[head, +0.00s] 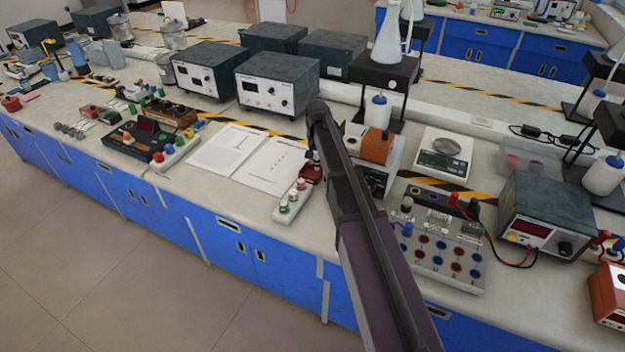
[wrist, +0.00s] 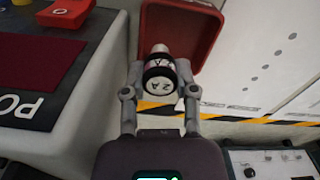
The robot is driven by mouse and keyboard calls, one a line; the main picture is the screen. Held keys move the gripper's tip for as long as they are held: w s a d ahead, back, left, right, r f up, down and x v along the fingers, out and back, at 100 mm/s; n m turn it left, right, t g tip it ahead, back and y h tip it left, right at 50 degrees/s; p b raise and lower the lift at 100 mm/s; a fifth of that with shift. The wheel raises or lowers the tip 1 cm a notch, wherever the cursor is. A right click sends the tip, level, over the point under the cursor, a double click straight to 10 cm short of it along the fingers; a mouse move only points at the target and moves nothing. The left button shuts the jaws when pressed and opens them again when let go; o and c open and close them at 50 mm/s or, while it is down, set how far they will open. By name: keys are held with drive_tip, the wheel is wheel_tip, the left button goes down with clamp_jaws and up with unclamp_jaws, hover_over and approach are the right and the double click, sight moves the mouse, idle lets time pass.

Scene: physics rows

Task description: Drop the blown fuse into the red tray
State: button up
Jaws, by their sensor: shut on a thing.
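In the wrist view my gripper (wrist: 160,80) is shut on a fuse (wrist: 160,84) with a white end marked "2 A" and a dark band. The red tray (wrist: 207,28) is just beyond the fuse. The fuse overlaps the tray's near part in the picture, and I cannot tell its height above it. In the head view my dark arm reaches over the bench and hides most of the gripper and the fuse. A small dark red patch shows beside the arm there; I cannot tell whether it is the tray.
In the head view printed sheets (head: 270,161) lie left of my arm, and a strip with coloured knobs (head: 293,200) stands close by. A scale (head: 444,155) is right.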

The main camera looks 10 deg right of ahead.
drive_tip(key=shift+f+b, duration=0.6)
drive_tip(key=shift+f, duration=0.25)
drive_tip(key=o, duration=1.1)
drive_tip(key=shift+r, duration=0.15)
